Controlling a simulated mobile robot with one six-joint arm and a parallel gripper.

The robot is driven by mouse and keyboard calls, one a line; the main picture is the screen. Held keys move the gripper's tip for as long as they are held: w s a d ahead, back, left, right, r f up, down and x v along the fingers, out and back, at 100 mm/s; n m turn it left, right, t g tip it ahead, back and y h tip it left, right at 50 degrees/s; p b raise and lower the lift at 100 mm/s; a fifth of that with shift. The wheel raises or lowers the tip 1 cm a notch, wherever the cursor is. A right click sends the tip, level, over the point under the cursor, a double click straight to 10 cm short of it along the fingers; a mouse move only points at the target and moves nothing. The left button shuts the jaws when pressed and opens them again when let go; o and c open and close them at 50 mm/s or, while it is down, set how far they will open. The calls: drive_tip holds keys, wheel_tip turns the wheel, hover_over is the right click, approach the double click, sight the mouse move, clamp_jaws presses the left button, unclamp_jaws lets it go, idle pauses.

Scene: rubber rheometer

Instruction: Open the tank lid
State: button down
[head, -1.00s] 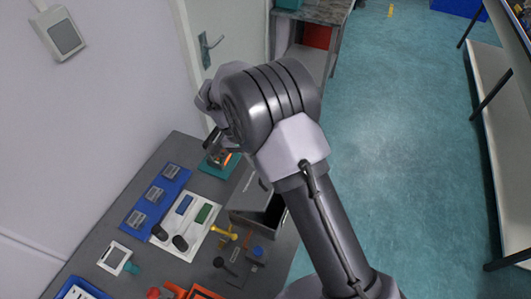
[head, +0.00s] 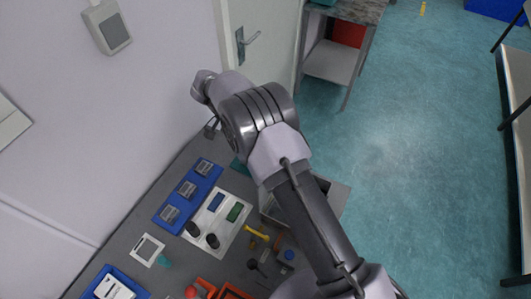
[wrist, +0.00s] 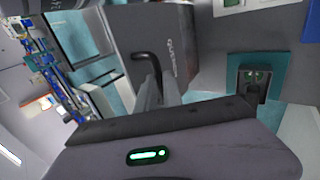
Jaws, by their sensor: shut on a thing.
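The tank is a grey box on the bench, partly hidden behind my arm in the head view (head: 271,210). In the wrist view a dark grey panel (wrist: 178,28) with lettering starting "QUE" stands beyond my fingers. A black bent handle (wrist: 144,60) shows in front of this panel. My gripper (wrist: 160,88) is shut on the black handle, with its pale fingers close together. In the head view my arm hides the fingers, the handle and most of the lid, so the lid's angle is hard to tell.
On the bench are a blue rack (head: 188,190) with several small blocks, a white tray (head: 226,205) with dark tools, a yellow tool (head: 257,233) and orange bins (head: 233,292). A door (head: 262,45) and wall stand behind. The teal floor (head: 420,150) at right is clear.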

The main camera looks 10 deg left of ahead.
drive_tip(key=shift+w+a+f, duration=0.1)
drive_tip(key=shift+a+f, duration=0.25)
drive_tip(key=shift+a, duration=0.1)
drive_tip(key=c, duration=1.5)
unclamp_jaws()
drive_tip(key=shift+w, duration=0.1)
drive_tip(key=p+v, duration=0.1)
drive_tip(key=v, duration=0.6)
drive_tip(key=shift+a+r, duration=0.15)
drive_tip(key=shift+r, duration=0.1)
